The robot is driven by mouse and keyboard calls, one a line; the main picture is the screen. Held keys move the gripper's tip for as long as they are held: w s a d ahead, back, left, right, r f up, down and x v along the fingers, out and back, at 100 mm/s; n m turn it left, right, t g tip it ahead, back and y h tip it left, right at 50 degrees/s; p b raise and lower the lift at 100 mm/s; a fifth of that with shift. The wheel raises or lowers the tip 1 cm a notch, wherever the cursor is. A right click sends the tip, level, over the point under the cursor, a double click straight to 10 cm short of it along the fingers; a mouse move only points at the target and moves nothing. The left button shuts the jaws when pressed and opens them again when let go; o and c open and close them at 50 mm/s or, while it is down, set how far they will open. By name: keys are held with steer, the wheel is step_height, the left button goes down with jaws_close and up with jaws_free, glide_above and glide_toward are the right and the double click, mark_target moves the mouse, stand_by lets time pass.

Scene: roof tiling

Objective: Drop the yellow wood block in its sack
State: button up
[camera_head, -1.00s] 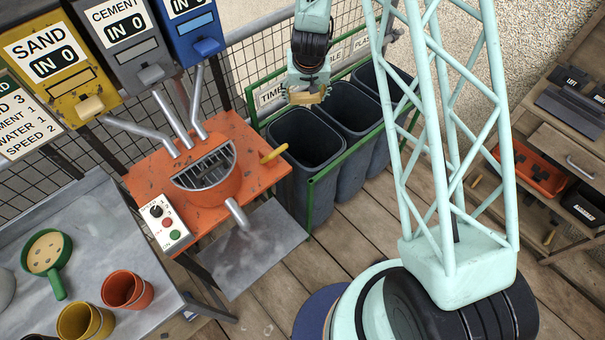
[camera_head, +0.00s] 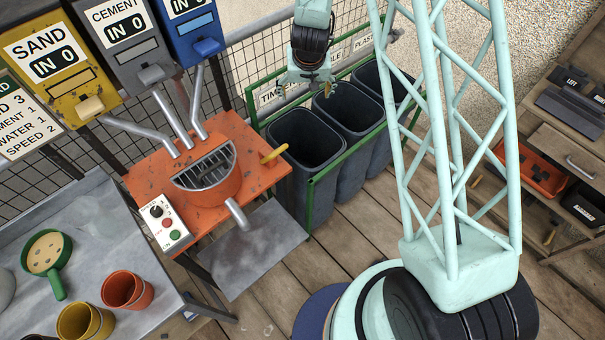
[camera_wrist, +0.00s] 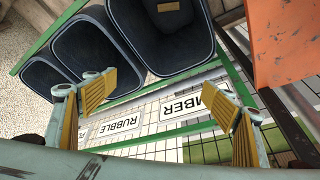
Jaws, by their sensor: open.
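My gripper (camera_head: 306,87) is open and empty above the back rim of the timber sack, a dark open-topped container (camera_head: 305,138) at the left end of the row. In the wrist view its two yellow-padded fingers stand wide apart, with nothing between them (camera_wrist: 163,88). The timber sack (camera_wrist: 152,50) shows at the top of the wrist view, with its partly cut-off label just below.
Two more dark sacks, the rubble sack (camera_head: 345,110) and the plastic sack (camera_head: 383,80), stand to the right in the same green frame (camera_head: 325,172). An orange mixer table (camera_head: 245,140) with a yellow handle stands close on the left. A mesh fence runs behind.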

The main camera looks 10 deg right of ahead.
steer(key=v, duration=1)
stand_by(0.4)
steer(key=shift+r, duration=0.1)
stand_by(1.1)
steer(key=s+a+r+n+y+b, duration=0.1)
steer(key=s+a+r+y+b, duration=0.15)
steer(key=s+r, duration=0.7)
steer(key=s+a+r+n+y+b, duration=0.15)
steer(key=s+a+r, duration=0.35)
steer(key=r, duration=0.7)
steer(key=s+d+r+h+b, duration=0.1)
steer(key=s+d, duration=0.1)
steer(key=s, duration=0.8)
steer(key=s+d+r+h+b, duration=0.1)
steer(key=s+d+r+b, duration=0.1)
steer(key=s, duration=0.9)
steer(key=s+d+r+h+b, duration=0.1)
steer(key=s+d, duration=0.3)
steer(key=s, duration=0.6)
steer(key=shift+s+d+r+b, duration=0.3)
steer(key=shift+r+b, duration=0.15)
steer(key=shift+r, duration=0.15)
steer(key=shift+a+m, duration=0.1)
steer(key=shift+m, duration=0.15)
